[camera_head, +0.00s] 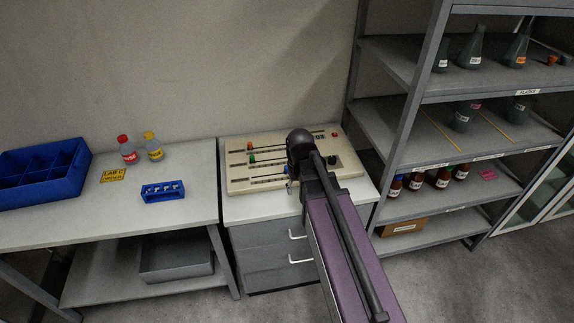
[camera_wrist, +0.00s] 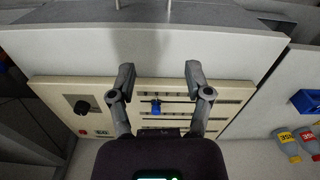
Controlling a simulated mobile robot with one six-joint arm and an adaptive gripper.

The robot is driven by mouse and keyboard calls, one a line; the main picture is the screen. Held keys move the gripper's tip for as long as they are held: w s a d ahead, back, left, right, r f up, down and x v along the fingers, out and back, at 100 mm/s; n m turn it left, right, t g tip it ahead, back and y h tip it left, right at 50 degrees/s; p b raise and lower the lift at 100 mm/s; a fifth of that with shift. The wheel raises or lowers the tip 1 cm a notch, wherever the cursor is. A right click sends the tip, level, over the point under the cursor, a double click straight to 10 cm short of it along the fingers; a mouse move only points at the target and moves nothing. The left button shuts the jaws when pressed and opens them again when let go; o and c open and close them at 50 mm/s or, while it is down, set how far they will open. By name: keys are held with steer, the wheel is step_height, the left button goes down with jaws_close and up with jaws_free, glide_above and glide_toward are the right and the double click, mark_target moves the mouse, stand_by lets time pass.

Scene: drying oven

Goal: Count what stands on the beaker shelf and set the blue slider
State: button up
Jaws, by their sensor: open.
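The cream control panel (camera_head: 240,182) lies on a grey drawer cabinet and has several horizontal slots with coloured knobs. The blue slider (camera_wrist: 155,107) shows in the wrist view between my fingers, apart from both; in the head view it (camera_head: 286,169) is just left of my arm.
Flasks (camera_head: 473,50) stand on the level above, labelled FLASKS. Brown bottles (camera_head: 416,181) stand below. A rack upright (camera_head: 407,125) is right of the panel. The left table holds a blue bin (camera_head: 45,180), two bottles (camera_head: 128,153) and a blue rack (camera_head: 163,194).

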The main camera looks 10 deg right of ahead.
steer(key=w+r+n+p, duration=0.1)
steer(key=w+r+p, duration=0.1)
steer(key=w, duration=0.7)
steer(key=w+r+n+p, duration=0.1)
steer(key=w+r+p, duration=0.1)
steer(key=w, duration=0.8)
steer(key=shift+d+r+n, duration=0.2)
steer(key=shift+r+n, duration=0.1)
steer(key=shift+r, duration=0.1)
steer(key=shift+f, duration=0.2)
step_height(320, 180, down, 14)
steer(key=b, duration=1.3)
steer(key=shift+r+b, duration=0.25)
steer(key=shift+b, duration=0.1)
jaws_close()
